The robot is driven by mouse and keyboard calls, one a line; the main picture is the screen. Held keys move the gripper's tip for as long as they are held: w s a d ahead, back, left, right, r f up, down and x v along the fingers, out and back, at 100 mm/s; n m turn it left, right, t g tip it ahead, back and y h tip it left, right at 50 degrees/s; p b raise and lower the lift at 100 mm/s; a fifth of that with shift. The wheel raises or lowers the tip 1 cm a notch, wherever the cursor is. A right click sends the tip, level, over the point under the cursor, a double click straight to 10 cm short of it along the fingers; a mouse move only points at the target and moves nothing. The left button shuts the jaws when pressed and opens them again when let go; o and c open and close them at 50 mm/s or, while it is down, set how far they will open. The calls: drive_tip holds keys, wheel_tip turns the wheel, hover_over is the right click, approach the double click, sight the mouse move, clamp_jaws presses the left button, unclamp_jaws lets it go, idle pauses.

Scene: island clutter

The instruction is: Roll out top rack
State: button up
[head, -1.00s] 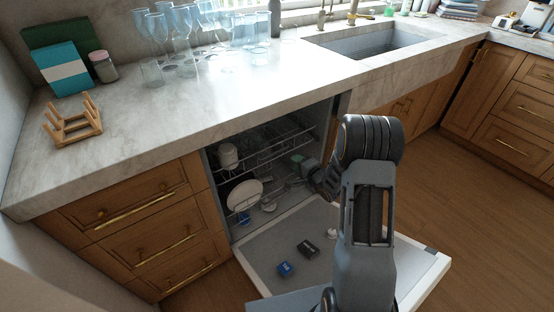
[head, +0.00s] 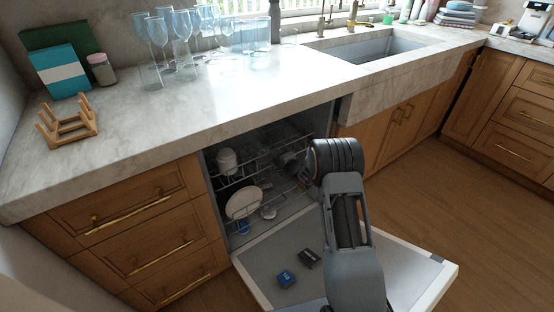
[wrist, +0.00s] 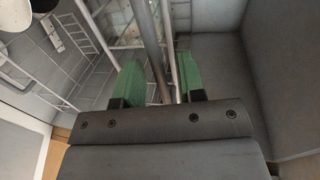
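The top rack (head: 262,166) is a wire rack inside the open dishwasher, with a white cup (head: 227,160) at its left. My gripper (head: 291,160) is inside the dishwasher opening at the rack's right part, mostly hidden behind my arm in the head view. In the wrist view its two green fingertips (wrist: 160,78) stand apart, with a grey metal bar running between them. I cannot tell whether either finger touches the bar. Rack wires (wrist: 92,35) show at the left of the wrist view.
The dishwasher door (head: 262,262) lies folded down, with a blue box (head: 286,278) and a dark box (head: 309,258) on it. A white plate (head: 243,202) stands in the lower part. The marble counter (head: 200,115) overhangs the opening, with glasses on top.

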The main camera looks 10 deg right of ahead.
drive_tip(key=shift+w+a+f, duration=0.1)
drive_tip(key=shift+w, duration=0.25)
clamp_jaws()
idle(0.3)
